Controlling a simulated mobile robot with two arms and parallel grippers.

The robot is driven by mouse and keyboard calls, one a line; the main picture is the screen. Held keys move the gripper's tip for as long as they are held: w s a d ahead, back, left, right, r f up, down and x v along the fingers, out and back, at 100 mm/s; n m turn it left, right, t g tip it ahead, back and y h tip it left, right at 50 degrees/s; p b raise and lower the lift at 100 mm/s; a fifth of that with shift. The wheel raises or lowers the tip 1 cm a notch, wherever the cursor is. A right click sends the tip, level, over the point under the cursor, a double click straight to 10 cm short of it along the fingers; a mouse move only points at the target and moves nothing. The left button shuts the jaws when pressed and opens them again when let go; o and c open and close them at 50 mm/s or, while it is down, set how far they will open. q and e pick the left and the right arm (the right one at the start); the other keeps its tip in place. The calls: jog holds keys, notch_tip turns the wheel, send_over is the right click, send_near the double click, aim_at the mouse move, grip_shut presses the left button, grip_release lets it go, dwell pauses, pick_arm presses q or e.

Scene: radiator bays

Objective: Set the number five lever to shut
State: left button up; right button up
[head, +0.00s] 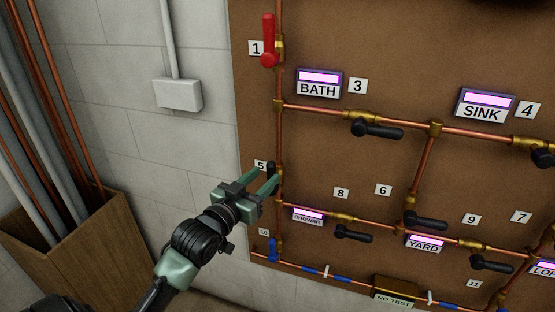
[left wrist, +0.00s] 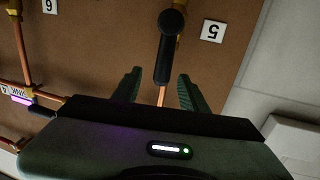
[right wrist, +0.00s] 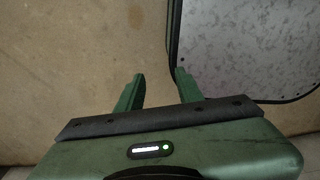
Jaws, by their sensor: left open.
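The number five lever (head: 271,168) is a black handle on the vertical copper pipe at the left of the board, beside the label 5 (head: 260,166). My left gripper (head: 263,179) is open in front of it and partly hides it. In the left wrist view, which shows the board upside down, the black lever (left wrist: 164,58) runs along its pipe. Its free end shows between the two spread fingertips, with a visible gap on each side. The label 5 (left wrist: 212,30) is to its right there. My right gripper (right wrist: 160,78) is open and empty, away from the board.
The red lever 1 (head: 269,42) is above on the same pipe, and a blue lever (head: 272,250) is below. Black levers 3 (head: 378,130) and 8 (head: 352,234) are to the right. A wooden box (head: 85,245) with pipes stands left.

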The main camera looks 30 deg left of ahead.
pick_arm(q)
jog(key=shift+w+a+r, duration=0.1)
jog(key=shift+w+r, duration=0.2)
jog(key=shift+w, duration=0.1)
jog(key=w, duration=0.2)
jog(key=w+p, duration=0.1)
jog(key=w, duration=0.3)
jog(key=shift+w+a+f+p, duration=0.15)
jog(key=shift+w+a+p, duration=0.05)
jog(key=shift+a+p, duration=0.1)
jog(key=shift+w+f, duration=0.15)
jog(key=shift+w, duration=0.2)
jog(key=c, duration=0.7)
grip_shut()
pick_arm(e)
jog(key=shift+w+a+r, duration=0.2)
jog(key=shift+r, duration=0.3)
jog(key=shift+w+a+r, duration=0.15)
jog(key=shift+r, duration=0.3)
jog(key=shift+d, duration=0.1)
